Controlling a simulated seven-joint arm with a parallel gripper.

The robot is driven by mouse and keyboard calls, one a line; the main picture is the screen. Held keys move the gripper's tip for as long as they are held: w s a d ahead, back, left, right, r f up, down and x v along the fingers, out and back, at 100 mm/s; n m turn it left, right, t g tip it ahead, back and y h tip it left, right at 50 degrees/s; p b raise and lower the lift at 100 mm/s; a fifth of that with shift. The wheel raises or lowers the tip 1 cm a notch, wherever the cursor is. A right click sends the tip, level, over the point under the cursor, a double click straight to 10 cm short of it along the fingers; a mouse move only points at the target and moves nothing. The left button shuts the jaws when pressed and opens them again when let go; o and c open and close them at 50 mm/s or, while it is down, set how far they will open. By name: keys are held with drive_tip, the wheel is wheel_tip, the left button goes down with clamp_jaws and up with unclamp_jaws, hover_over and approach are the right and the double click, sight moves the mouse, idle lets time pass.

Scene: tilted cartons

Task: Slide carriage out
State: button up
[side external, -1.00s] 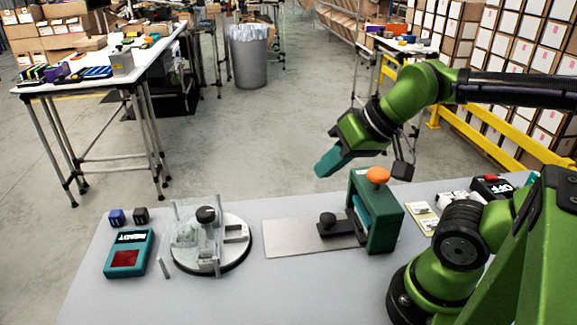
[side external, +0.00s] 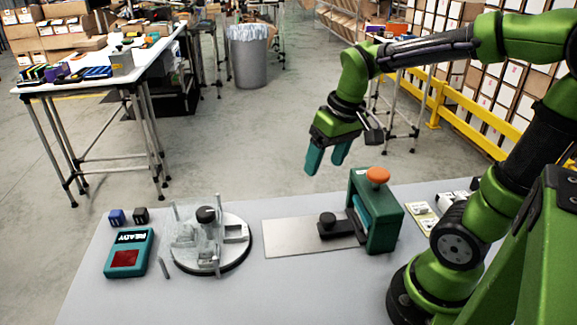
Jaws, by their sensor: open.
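The carriage (side external: 343,236) is a dark flat slide with an upright black knob (side external: 327,219) at its left end. Its right end goes into the opening of the green press (side external: 386,222), which has an orange knob (side external: 377,175) on top. A pale metal plate (side external: 285,237) lies on the table to the left of the press, under the carriage. My gripper (side external: 325,172) is open and empty, its two teal fingers pointing down. It is in the air above the table's far edge, up and left of the press, apart from the carriage knob.
A round fixture (side external: 237,255) with clear upright parts stands left of the plate. Farther left are a teal box marked READY (side external: 129,253), a small rod (side external: 164,268) and two small cubes, blue (side external: 117,217) and black (side external: 141,215). Small cards (side external: 424,215) lie right of the press.

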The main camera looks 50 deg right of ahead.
sight(327, 216)
drive_tip(key=d+f+n+g, duration=0.1)
drive_tip(key=f, duration=0.4)
drive_tip(key=d+f+n+g, duration=0.1)
drive_tip(key=f, duration=0.5)
drive_tip(key=d+f+n, duration=0.1)
drive_tip(key=f, duration=0.5)
drive_tip(key=shift+w+d+g+h, duration=0.15)
drive_tip(key=shift+g+h, duration=0.15)
drive_tip(key=shift+g, duration=0.1)
clamp_jaws()
